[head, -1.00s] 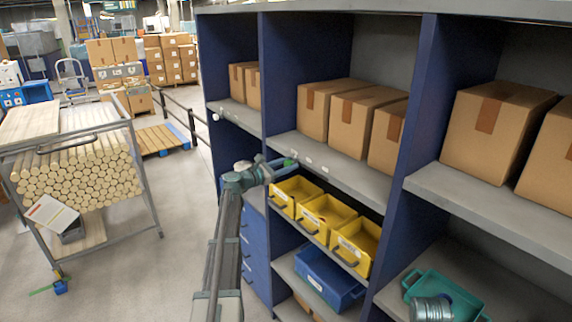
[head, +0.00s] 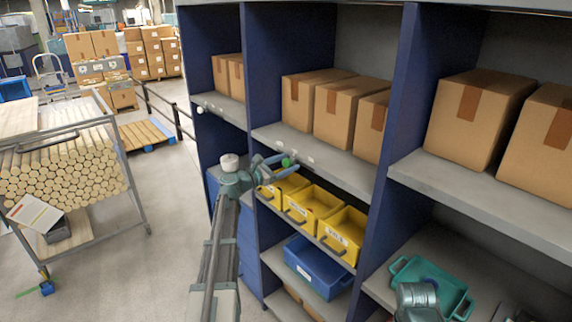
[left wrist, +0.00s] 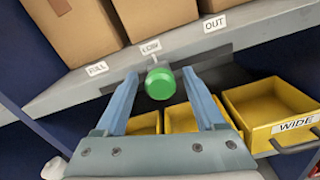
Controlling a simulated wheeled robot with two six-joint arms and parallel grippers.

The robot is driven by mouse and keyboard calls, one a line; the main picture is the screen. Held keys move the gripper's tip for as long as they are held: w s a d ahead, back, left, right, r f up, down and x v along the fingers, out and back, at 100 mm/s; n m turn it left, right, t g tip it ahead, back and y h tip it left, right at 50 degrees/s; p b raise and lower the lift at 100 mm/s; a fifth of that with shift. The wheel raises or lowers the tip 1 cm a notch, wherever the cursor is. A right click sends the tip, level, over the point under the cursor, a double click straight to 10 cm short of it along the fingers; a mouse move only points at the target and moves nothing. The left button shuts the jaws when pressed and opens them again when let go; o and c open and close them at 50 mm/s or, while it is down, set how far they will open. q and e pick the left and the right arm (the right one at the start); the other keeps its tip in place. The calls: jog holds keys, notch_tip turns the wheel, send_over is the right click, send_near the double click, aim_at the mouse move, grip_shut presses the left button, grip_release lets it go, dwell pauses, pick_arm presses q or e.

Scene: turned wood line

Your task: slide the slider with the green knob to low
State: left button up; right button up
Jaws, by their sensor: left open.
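The green knob (left wrist: 160,83) of the slider sits in a dark slot on the grey shelf edge. In the left wrist view it is just below the LOW label (left wrist: 151,46), between the FULL label (left wrist: 97,68) and the OUT label (left wrist: 215,24). My left gripper (left wrist: 159,78) is open, with one finger on each side of the knob; contact is hard to tell. In the head view the left gripper (head: 277,163) reaches the shelf edge around the green knob (head: 287,162). My right gripper's fingers do not show.
Cardboard boxes (head: 337,108) stand on the shelf above the slider. Yellow bins (head: 313,211) sit right below it, with a blue bin (head: 318,268) lower down. A blue upright panel (head: 396,110) stands to the right.

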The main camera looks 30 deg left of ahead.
pick_arm(q)
jog(key=v, duration=1.3)
jog(key=shift+s, duration=0.4)
jog(key=shift+a, duration=0.15)
